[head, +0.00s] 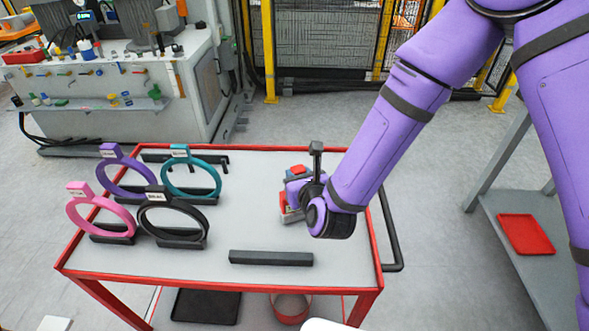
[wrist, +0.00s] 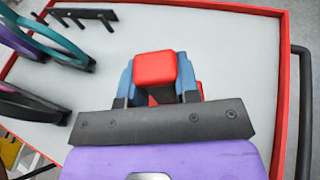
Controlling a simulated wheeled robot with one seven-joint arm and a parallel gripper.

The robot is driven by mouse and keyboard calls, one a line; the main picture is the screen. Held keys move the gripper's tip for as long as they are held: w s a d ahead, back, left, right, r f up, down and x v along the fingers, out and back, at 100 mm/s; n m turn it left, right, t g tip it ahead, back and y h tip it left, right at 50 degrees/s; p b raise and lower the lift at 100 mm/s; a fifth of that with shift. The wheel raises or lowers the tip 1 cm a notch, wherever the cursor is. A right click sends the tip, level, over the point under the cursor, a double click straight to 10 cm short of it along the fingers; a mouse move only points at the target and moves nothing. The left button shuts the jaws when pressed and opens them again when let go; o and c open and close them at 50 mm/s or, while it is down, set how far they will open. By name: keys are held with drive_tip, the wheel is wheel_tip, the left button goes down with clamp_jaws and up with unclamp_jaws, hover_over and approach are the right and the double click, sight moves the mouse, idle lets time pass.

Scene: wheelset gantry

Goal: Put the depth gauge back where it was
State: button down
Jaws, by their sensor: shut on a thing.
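My gripper (wrist: 156,88) has its two blue fingers shut on a red block-shaped thing (wrist: 155,68). In the head view my gripper (head: 291,196) is over the right half of the cart top, and the red and grey held thing (head: 290,215) shows only in part below my wrist. I cannot tell whether it touches the cart top. No scale or label shows on it, so I cannot tell for sure that it is the depth gauge. A long black bar (head: 270,258) lies on the cart near its front edge.
The red-rimmed cart (head: 235,235) carries purple (head: 108,180), teal (head: 164,178), pink (head: 72,212) and black (head: 143,220) rings on black stands at left. A black pegged rack (wrist: 85,13) is at the back. A handle (head: 392,230) is at right. The cart's middle is clear.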

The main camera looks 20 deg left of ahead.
drive_tip(key=shift+f, duration=0.25)
drive_tip(key=c, duration=0.8)
unclamp_jaws()
drive_tip(key=shift+c, duration=0.2)
drive_tip(key=shift+r, duration=0.15)
